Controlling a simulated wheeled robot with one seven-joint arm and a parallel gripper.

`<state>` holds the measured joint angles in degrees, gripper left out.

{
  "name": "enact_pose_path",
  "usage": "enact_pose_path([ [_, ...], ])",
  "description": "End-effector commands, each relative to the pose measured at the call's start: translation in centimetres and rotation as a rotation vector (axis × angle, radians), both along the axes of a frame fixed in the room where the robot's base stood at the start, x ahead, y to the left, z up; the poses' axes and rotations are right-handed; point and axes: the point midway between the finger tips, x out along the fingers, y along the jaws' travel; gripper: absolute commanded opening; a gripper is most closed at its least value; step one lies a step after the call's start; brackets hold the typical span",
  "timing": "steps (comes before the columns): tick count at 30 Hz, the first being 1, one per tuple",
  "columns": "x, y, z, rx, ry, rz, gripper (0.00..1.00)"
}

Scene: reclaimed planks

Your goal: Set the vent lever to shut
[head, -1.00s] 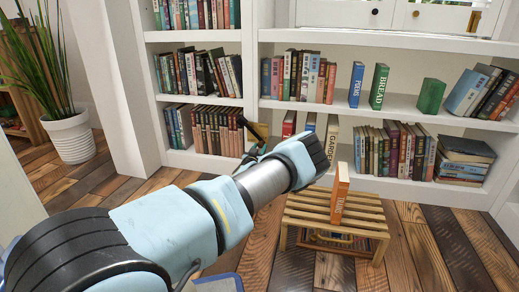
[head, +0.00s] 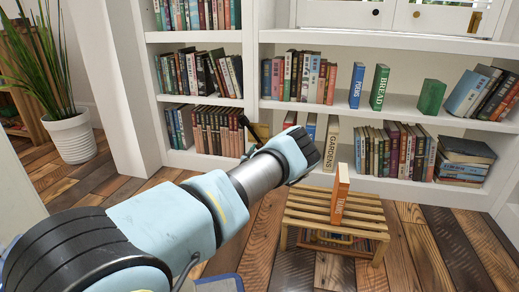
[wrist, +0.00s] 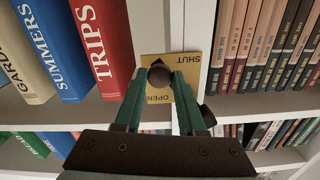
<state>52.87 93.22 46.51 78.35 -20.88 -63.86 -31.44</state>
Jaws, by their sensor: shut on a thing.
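The vent lever's yellow plate (wrist: 189,75) is fixed to a white shelf upright in the wrist view. It carries the upside-down words SHUT, at the top, and OPEN, lower down. The lever's dark round knob (wrist: 159,73) stands in front of the plate between these words. My gripper (wrist: 159,78) has its green fingers closed on the knob from both sides.
Upright books, including TRIPS (wrist: 101,45), stand left of the plate in the wrist view; a row of brown books (wrist: 262,45) stands to its right. A slatted wooden stool (head: 300,207) with an orange book (head: 340,195) on it stands near my wrist. A potted plant (head: 72,138) is far left.

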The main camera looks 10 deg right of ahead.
Motion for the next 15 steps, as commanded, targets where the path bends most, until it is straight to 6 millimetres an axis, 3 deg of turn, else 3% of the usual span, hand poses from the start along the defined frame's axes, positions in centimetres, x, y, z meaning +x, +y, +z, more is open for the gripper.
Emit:
enact_pose_path([
  [15,1.7,3.0,-1.4,0.374,-0.205,0.002,0.0],
])
